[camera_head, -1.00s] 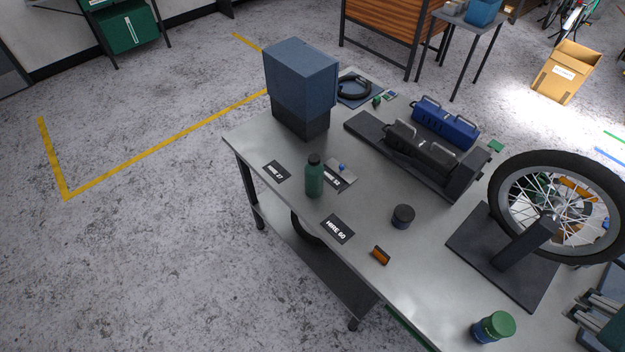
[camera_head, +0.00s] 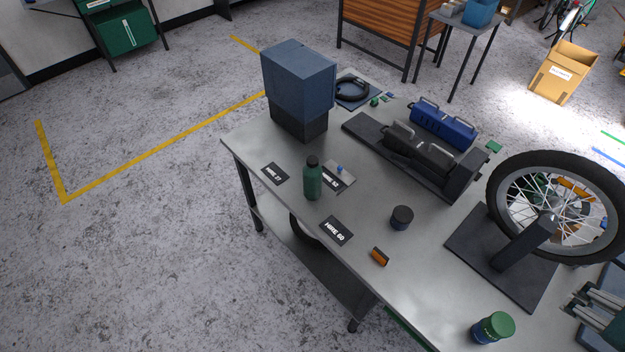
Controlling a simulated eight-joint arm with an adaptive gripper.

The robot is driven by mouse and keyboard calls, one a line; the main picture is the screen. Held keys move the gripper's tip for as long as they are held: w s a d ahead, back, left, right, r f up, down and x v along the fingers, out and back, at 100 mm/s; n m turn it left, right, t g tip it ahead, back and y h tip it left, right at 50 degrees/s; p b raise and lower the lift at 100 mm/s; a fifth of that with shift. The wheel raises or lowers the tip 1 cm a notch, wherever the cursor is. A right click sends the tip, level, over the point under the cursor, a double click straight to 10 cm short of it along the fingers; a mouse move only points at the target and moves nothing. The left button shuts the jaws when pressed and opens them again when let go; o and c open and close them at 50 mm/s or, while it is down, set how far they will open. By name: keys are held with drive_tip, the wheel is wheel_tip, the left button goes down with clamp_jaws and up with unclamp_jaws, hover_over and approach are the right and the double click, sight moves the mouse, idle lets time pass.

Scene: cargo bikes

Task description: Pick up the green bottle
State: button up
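The green bottle (camera_head: 312,180) has a dark cap and stands upright on the grey metal workbench (camera_head: 290,218). It stands in front of a small light plate (camera_head: 341,171) and partly covers a black label beside it. Its whole near side is in view, and nothing touches it from above. At the lower right edge, grey and dark parts (camera_head: 600,308) are cut off by the frame, and I cannot tell whether they are my gripper.
A blue-grey box (camera_head: 299,80) stands behind the bottle. A dark jar (camera_head: 401,217), an orange reflector (camera_head: 380,257) and black labels (camera_head: 336,230) lie around it. Battery packs (camera_head: 444,124), a wheel on a stand (camera_head: 555,205) and a green-lidded tub (camera_head: 493,327) are to the right.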

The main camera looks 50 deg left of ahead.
drive_tip(key=w+a+r+n+g+y, duration=0.1)
drive_tip(key=w+a+r+n+g, duration=0.15)
drive_tip(key=w+a+r, duration=0.65)
drive_tip(key=w+a+r+n+g+y, duration=0.1)
drive_tip(key=w+a+r+n, duration=0.25)
drive_tip(key=a, duration=1.05)
drive_tip(key=n+g+h+p, duration=0.2)
drive_tip(key=n+g, duration=0.2)
drive_tip(key=n, duration=0.7)
hover_over(312, 158)
wheel_tip(312, 158, down, 9)
wheel_tip(312, 158, down, 26)
drive_tip(key=shift+d+r, duration=0.1)
drive_tip(key=shift+r, duration=0.05)
drive_tip(key=shift+f, duration=0.2)
